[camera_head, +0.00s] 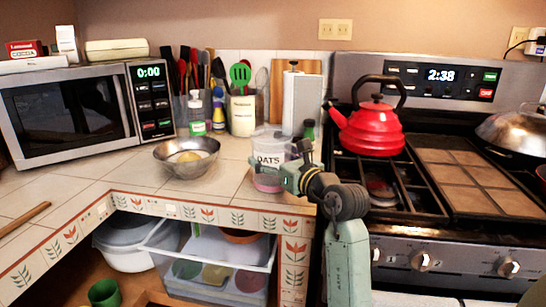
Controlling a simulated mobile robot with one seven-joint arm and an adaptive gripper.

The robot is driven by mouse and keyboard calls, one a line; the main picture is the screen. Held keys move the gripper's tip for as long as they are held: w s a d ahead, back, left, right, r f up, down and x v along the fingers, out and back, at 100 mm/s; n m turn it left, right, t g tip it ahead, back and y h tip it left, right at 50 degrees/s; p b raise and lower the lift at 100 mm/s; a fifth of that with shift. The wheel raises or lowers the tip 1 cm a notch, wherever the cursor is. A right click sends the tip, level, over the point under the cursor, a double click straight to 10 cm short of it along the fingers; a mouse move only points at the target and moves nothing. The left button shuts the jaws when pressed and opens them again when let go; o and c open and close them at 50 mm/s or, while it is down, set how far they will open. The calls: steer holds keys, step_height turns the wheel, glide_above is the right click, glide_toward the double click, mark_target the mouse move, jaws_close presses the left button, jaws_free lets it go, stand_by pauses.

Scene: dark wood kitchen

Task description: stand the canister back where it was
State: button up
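The canister (267,160) is a clear, upright container with an "OATS" label and a pinkish lower part. It is near the front edge of the tiled counter, right of a metal bowl. My gripper (287,168) reaches in from the right and is against or just in front of the canister's right side. The fingertips overlap the canister in this view, so I cannot tell whether they are closed on it. I also cannot tell whether its base rests on the counter or is slightly raised.
A metal bowl (187,157) is left of the canister. A red kettle (372,128) sits on the stove at right. The counter's left front is mostly clear.

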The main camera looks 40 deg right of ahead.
steer(key=shift+f, duration=0.1)
steer(key=o, duration=1.7)
steer(key=shift+c, duration=0.2)
